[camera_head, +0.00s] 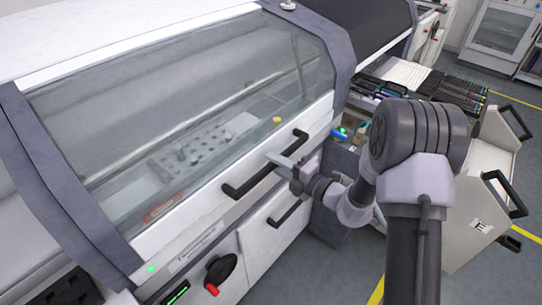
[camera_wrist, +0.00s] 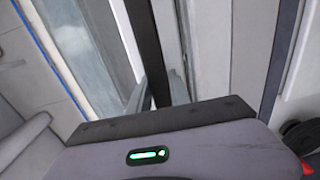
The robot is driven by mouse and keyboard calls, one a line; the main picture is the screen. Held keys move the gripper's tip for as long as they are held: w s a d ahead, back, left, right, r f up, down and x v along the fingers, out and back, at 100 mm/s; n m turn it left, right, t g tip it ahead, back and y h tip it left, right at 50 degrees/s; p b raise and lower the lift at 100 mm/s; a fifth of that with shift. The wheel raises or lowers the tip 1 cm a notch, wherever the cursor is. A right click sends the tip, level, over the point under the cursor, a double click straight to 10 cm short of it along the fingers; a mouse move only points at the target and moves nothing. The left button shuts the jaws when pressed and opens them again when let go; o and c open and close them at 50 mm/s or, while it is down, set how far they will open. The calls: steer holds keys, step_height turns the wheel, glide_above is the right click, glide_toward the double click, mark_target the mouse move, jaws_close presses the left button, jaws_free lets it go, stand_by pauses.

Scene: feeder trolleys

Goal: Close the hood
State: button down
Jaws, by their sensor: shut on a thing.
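The hood (camera_head: 190,110) is a large clear window in a white and dark grey frame on the machine at the left. Its lower edge lies low, close above the white front panel; I cannot tell if it is fully seated. A black bar handle (camera_head: 246,184) runs along its white lower rail. My gripper (camera_head: 281,162) is at the right part of this handle and is shut on it. In the wrist view, the handle (camera_wrist: 147,50) runs up from between the fingers of my gripper (camera_wrist: 158,92). The grip point itself is partly hidden by my gripper body.
Below the hood are a second black handle (camera_head: 285,214), a black rotary knob (camera_head: 222,268) with a red lever and green lights. A feeder trolley (camera_head: 485,215) with black handles stands at the right, close to my arm. Grey floor with yellow lines shows at lower right.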

steer(key=shift+g+h, duration=0.3)
steer(key=shift+h, duration=0.1)
steer(key=r+p, duration=0.1)
steer(key=p, duration=0.1)
steer(key=s+d+r+p, duration=0.1)
steer(key=r, duration=0.1)
steer(key=d+r+p, duration=0.1)
steer(key=r+p, duration=0.1)
steer(key=shift+s+r+p, duration=0.1)
steer(key=shift+s+p, duration=0.1)
steer(key=shift+p, duration=0.1)
steer(key=c, duration=1.2)
jaws_free()
steer(key=p+v, duration=0.2)
steer(key=v, duration=1.5)
steer(key=shift+s, duration=0.2)
steer(key=shift+d, duration=0.15)
